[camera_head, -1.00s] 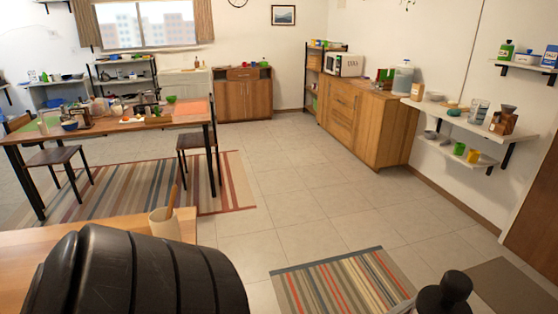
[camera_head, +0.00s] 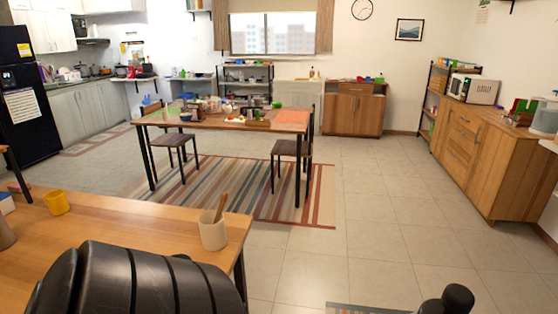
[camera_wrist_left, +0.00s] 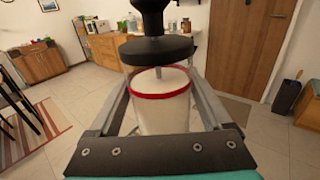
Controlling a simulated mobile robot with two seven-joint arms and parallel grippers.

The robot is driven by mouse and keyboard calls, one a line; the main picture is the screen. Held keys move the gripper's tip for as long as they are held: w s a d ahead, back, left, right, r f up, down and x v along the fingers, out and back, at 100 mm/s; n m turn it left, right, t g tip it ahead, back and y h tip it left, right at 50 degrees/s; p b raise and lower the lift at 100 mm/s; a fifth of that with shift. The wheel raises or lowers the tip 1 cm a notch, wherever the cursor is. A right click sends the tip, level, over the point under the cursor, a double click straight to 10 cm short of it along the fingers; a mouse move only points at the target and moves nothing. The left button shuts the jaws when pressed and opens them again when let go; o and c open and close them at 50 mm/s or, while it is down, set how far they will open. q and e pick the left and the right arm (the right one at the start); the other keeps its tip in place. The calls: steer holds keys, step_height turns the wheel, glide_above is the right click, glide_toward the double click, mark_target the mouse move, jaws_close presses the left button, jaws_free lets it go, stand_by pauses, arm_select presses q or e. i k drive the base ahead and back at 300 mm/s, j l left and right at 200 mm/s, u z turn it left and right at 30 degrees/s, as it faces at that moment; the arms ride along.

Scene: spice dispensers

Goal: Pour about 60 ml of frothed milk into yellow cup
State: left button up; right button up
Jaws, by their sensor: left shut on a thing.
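A yellow cup (camera_head: 57,202) stands upright on the wooden table at the left of the head view. In the left wrist view my left gripper (camera_wrist_left: 161,88) is shut around a pale cylindrical container (camera_wrist_left: 163,115) with a red rim. A black lid-like disc with a stem and knob (camera_wrist_left: 155,50) sits over its top. A black knob (camera_head: 452,300) shows at the bottom right of the head view, probably the same part. The cup is well away from the held container. My right gripper is in neither view.
The near wooden table (camera_head: 130,225) also bears a cream utensil cup (camera_head: 213,230) near its right corner. A dining table (camera_head: 210,121) with chairs and clutter stands beyond. A wooden cabinet (camera_head: 470,160) lines the right wall.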

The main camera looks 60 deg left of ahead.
mark_target(57, 201)
steer(key=i+j+u, duration=0.1)
steer(key=i+u, duration=0.2)
steer(key=u, duration=0.15)
steer(key=i+u, duration=0.3)
steer(key=u, duration=0.15)
steer(key=i+j+u, duration=0.1)
steer(key=i+u, duration=0.7)
steer(key=i, duration=0.65)
steer(key=i+u, duration=0.15)
steer(key=i, duration=0.7)
steer(key=i+l+u, duration=0.1)
steer(key=i+u, duration=0.2)
steer(key=i+l+u, duration=0.25)
steer(key=i, duration=0.2)
steer(key=i+j+u, duration=0.1)
steer(key=i+u, duration=0.2)
steer(key=u, duration=0.15)
steer(key=i+u, duration=0.45)
steer(key=i+j+u, duration=0.15)
steer(key=u, duration=0.3)
steer(key=i+u, duration=0.9)
steer(key=i, duration=0.25)
